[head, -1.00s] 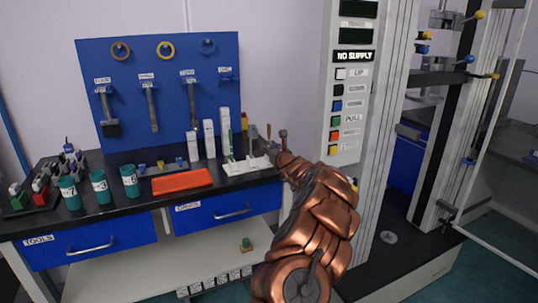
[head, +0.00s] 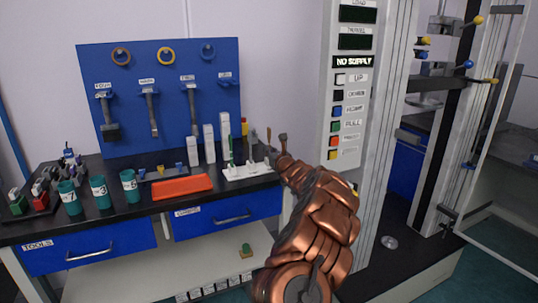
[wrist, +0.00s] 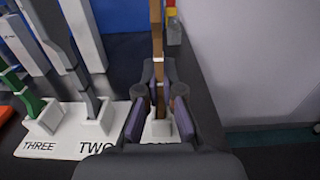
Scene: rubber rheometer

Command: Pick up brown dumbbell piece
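The brown dumbbell piece (wrist: 158,45) stands upright in the rightmost slot of a white holder (wrist: 60,146), as the wrist view shows. My gripper (wrist: 161,88) is low over that slot, with one finger on each side of the piece. The fingers look open, with a gap around the piece; I see no firm contact. A grey piece (wrist: 88,92) stands at the label TWO and a green piece (wrist: 22,92) at THREE. In the head view the holder (head: 247,172) sits at the bench's right end.
White upright blocks (head: 209,144) stand left of and behind the holder. An orange tray (head: 182,187) and teal cups (head: 100,192) are further left on the black bench. A tall testing machine (head: 350,110) rises to the right of my arm. The bench edge is close by.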

